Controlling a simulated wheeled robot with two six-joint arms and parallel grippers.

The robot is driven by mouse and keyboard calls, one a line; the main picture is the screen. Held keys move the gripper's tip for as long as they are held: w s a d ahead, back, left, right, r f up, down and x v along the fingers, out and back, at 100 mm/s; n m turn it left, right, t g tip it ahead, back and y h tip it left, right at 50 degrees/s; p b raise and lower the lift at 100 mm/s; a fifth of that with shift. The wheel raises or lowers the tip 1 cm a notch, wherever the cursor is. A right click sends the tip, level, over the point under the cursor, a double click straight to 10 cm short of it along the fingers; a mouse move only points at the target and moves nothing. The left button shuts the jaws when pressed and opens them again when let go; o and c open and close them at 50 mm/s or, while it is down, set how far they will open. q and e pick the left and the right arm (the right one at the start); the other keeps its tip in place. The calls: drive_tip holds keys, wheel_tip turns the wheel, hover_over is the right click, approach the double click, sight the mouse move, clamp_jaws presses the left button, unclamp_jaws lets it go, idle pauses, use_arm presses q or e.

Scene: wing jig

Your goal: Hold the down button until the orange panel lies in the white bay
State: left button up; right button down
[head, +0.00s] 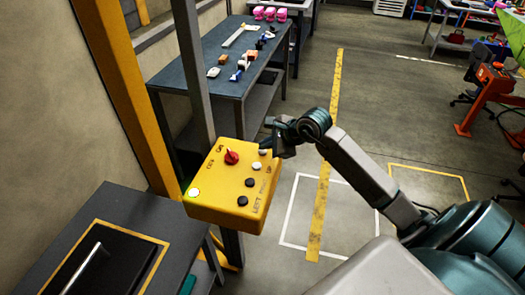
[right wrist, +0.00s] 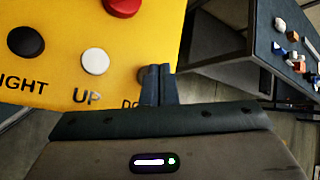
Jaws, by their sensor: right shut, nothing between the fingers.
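The yellow control box (head: 215,205) has a red knob (head: 231,157), white and black buttons, and a lit lamp (head: 194,193). My right gripper (head: 273,148) is shut and empty at the box's far right corner. In the right wrist view its fingertips (right wrist: 157,84) overlap a button above a partly covered label starting "DO". Whether they touch or press it I cannot tell. The white button (right wrist: 95,61) labelled "UP" is just left of them. A white-outlined floor rectangle (head: 284,244) lies right of the box. I see no orange panel. My left gripper is out of view.
A dark workbench (head: 190,80) with small parts stands behind the box. A yellow post (head: 125,90) rises at left. A dark table (head: 120,205) stands at front left. An orange machine (head: 490,100) stands at far right. The floor between is mostly clear.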

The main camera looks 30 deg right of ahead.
sight(266, 152)
drive_tip(key=shift+f+b, duration=0.3)
drive_tip(key=shift+b, duration=0.1)
idle(2.9)
drive_tip(key=shift+r, duration=0.9)
drive_tip(key=shift+r, duration=0.1)
drive_tip(key=shift+r+p, duration=1)
drive_tip(key=shift+r, duration=1.4)
